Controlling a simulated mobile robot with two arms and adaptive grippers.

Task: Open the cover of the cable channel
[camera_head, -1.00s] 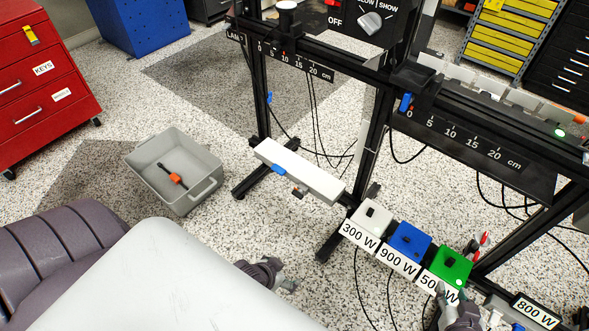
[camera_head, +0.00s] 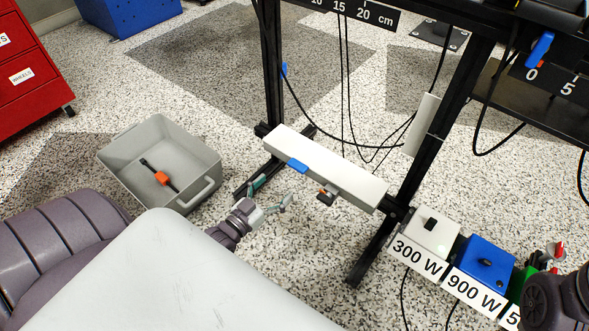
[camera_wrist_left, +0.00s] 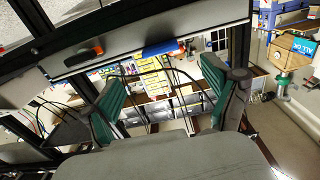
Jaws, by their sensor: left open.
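The cable channel (camera_head: 345,182) is a long pale box, fixed low across the black frame in the head view. A blue tab (camera_head: 298,165) and an orange-and-black latch-like part (camera_head: 327,195) sit along its front edge. In the left wrist view the channel (camera_wrist_left: 210,35) crosses the top, with the blue tab (camera_wrist_left: 160,48) and orange part (camera_wrist_left: 84,55) on its edge. My left gripper (camera_head: 272,194) is open and empty, in front of the channel and apart from it. Its green-padded fingers (camera_wrist_left: 175,82) stand wide apart in the wrist view. My right gripper's fingers are not visible.
A grey bin (camera_head: 128,183) with an orange-and-black item stands left on the floor. White (camera_head: 432,232) and blue (camera_head: 487,258) boxes with watt labels line the right. Cables hang behind the channel. Black frame posts (camera_head: 425,140) flank it.

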